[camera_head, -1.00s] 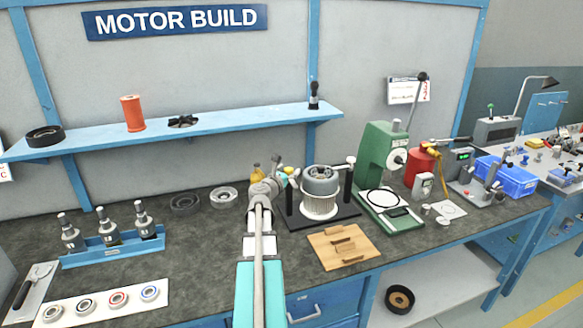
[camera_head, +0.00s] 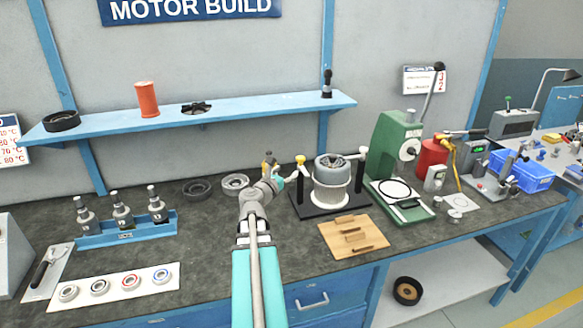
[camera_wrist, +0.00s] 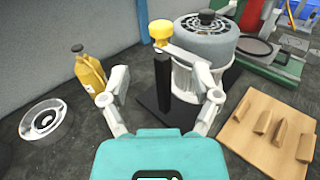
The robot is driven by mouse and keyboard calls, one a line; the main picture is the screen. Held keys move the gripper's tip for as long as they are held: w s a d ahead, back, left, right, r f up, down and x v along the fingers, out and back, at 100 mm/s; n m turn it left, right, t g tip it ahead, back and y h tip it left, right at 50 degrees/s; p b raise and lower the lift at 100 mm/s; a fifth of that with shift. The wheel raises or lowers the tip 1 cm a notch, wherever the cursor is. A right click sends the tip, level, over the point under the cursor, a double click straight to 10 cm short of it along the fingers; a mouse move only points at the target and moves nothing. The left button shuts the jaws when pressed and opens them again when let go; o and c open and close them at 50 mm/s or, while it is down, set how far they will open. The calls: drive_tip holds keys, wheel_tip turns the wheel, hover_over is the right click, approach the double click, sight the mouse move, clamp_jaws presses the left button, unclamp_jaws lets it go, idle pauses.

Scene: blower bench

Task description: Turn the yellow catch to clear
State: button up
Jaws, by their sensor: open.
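The yellow catch (camera_head: 300,160) sits on top of the left black post (camera_head: 301,181), beside the grey-capped, ribbed motor housing (camera_head: 332,180). My gripper (camera_head: 283,176) is at the left of the post. It also shows in the wrist view (camera_wrist: 165,88), its fingers spread wide and empty; the post appears between them, beyond the tips. No contact with the catch is visible.
A second black post (camera_head: 361,180) stands right of the housing on the black base (camera_head: 335,210). A wooden board (camera_head: 352,237) is in front, and a green press (camera_head: 393,160) stands right.

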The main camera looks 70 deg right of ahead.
drive_tip(key=shift+w+a, duration=0.15)
drive_tip(key=shift+a, duration=0.75)
